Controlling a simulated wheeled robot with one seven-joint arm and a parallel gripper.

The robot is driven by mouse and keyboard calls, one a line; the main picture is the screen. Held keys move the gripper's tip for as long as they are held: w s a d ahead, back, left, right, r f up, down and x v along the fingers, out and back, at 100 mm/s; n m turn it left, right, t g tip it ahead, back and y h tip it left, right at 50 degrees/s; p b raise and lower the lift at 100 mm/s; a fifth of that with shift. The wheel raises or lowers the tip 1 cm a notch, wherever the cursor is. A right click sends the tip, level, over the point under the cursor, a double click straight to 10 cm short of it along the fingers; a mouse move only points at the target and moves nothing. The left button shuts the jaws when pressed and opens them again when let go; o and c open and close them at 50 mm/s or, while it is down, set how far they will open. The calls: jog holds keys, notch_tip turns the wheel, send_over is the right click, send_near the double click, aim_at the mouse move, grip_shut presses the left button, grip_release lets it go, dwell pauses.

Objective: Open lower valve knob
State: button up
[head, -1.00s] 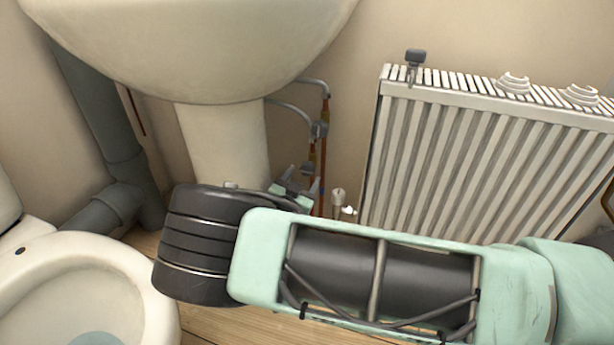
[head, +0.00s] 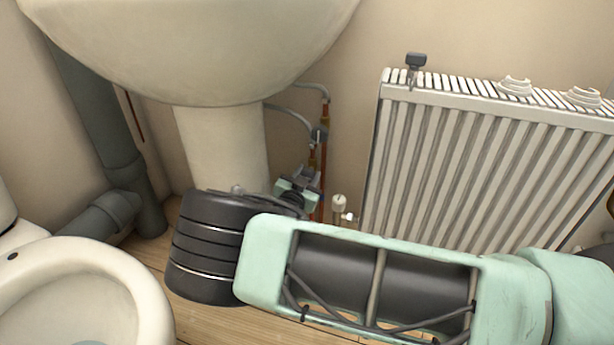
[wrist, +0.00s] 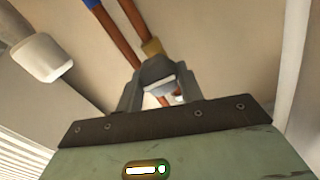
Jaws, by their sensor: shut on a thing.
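My gripper (head: 306,175) is at the lower part of the copper pipes, to the right of the basin pedestal. In the wrist view its two grey fingers (wrist: 160,84) converge just below a brass fitting (wrist: 152,47) on a copper pipe. In the head view a grey valve (head: 318,134) sits higher on the pipes, clear of the gripper.
The white basin (head: 190,50) overhangs the pipes, with its pedestal (head: 222,145) to their left. A radiator (head: 480,165) stands close on the right, with a white radiator valve (head: 339,204) near my arm. The toilet (head: 80,255) is at lower left.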

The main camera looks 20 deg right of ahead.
jog(key=n+p, duration=0.2)
jog(key=n, duration=0.1)
jog(key=shift+r+n, duration=0.15)
jog(key=shift+n, duration=0.15)
jog(key=n+p, duration=0.2)
jog(key=n, duration=0.2)
jog(key=shift+w+a+n, duration=0.1)
jog(key=shift+a+n, duration=0.05)
jog(key=shift+n, duration=0.15)
jog(key=n+p, duration=0.1)
jog(key=n, duration=0.3)
jog(key=shift+a+f+n+p, duration=0.1)
jog(key=shift+n+p, duration=0.15)
jog(key=shift+n, duration=0.6)
jog(key=shift+f+n+p, duration=0.15)
jog(key=shift+n+p, duration=0.05)
jog(key=shift+n, duration=0.6)
jog(key=shift+a+f+n+p, duration=0.1)
jog(key=shift+n+p, duration=0.15)
jog(key=shift+n, duration=0.6)
jog(key=shift+d, duration=0.1)
jog(key=o, duration=1)
